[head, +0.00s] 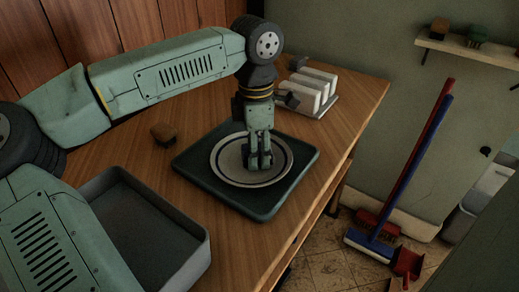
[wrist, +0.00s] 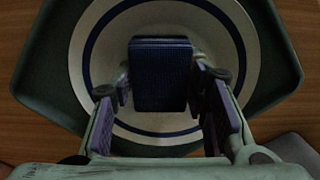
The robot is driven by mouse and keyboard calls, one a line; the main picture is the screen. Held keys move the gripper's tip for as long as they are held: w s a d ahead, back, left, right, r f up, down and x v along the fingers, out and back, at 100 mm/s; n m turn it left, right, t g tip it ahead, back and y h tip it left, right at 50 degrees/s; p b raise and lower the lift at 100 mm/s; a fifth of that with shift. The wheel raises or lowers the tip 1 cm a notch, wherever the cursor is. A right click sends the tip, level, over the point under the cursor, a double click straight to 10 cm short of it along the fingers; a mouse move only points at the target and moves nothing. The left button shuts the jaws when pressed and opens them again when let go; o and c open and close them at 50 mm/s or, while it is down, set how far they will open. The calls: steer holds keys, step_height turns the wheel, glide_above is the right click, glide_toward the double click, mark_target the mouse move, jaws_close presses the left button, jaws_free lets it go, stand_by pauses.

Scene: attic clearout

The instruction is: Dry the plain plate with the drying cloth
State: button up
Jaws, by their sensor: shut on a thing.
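A round white plate (head: 226,162) with a blue ring near its rim lies flat on a dark green tray (head: 190,176) on the wooden table. It fills the middle of the wrist view (wrist: 108,55). My gripper (head: 259,163) points straight down over the right half of the plate, with its fingertips at or just above the surface. In the wrist view its fingers are closed on a dark blue, block-like folded cloth (wrist: 161,75). The cloth is over the plate; I cannot tell whether it touches it.
A grey open bin (head: 190,262) stands at the table's front left. A small brown brush (head: 164,133) lies left of the tray. White upright blocks on a rack (head: 316,90) stand at the back right. The table's right edge drops to a tiled floor with a broom (head: 408,165).

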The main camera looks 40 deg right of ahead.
mark_target(243, 145)
steer(key=shift+w+a, duration=0.25)
steer(key=shift+w, duration=0.4)
steer(key=shift+w+a, duration=0.25)
steer(key=shift+w, duration=0.3)
steer(key=shift+w+a, duration=0.2)
steer(key=shift+w, duration=0.3)
steer(key=shift+s, duration=0.1)
steer(key=shift+s+d, duration=0.25)
steer(key=shift+s, duration=0.25)
steer(key=shift+s+d, duration=0.2)
steer(key=shift+s, duration=0.3)
steer(key=shift+s+d, duration=0.2)
steer(key=shift+s, duration=0.35)
steer(key=shift+s+d, duration=0.2)
steer(key=shift+s, duration=0.3)
